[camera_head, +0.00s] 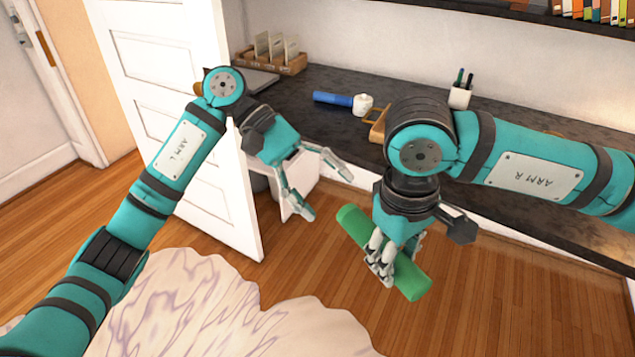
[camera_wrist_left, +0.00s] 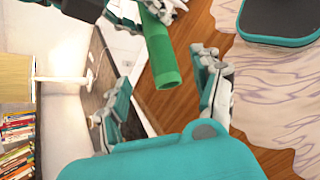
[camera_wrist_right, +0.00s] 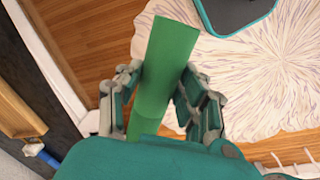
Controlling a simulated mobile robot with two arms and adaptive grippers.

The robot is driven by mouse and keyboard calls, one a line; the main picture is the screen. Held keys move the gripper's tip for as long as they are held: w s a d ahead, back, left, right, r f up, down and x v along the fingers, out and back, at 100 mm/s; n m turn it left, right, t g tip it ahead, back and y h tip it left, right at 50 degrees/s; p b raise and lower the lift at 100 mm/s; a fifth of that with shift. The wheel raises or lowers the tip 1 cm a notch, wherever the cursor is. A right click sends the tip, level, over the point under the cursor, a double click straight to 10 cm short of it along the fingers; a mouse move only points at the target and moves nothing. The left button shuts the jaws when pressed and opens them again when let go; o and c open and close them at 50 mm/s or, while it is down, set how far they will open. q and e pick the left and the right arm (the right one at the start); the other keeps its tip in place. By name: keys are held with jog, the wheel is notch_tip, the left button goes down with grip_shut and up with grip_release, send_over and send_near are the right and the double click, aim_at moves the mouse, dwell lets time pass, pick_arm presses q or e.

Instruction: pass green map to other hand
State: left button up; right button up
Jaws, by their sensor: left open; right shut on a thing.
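The green map (camera_head: 411,278) is a rolled green tube held tilted above the floor in the head view. My right gripper (camera_head: 380,262) is shut around its middle, and both ends stick out. In the right wrist view the map (camera_wrist_right: 168,62) lies between the two fingers of that gripper (camera_wrist_right: 160,100). My left gripper (camera_head: 328,190) is open and empty, to the left of the map and apart from it. In the left wrist view the map's end (camera_wrist_left: 166,78) shows ahead, between the open fingers (camera_wrist_left: 160,100), with the right gripper's fingers farther up.
A dark desk (camera_head: 310,115) runs behind both arms, with a blue rolled item (camera_head: 332,98), a pen cup (camera_head: 460,97) and a wooden card holder (camera_head: 270,55) on it. A white door (camera_head: 190,120) stands at left. A pale rug (camera_head: 215,310) covers the floor in front.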

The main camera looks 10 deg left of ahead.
aim_at(357, 224)
pick_arm(q)
jog(key=x, duration=1.1)
jog(key=shift+s+r, duration=0.1)
jog(key=shift+s, duration=0.05)
jog(key=c, duration=1.1)
jog(key=shift+a, duration=0.1)
jog(key=shift+c, duration=0.8)
pick_arm(e)
jog(key=o, duration=1.3)
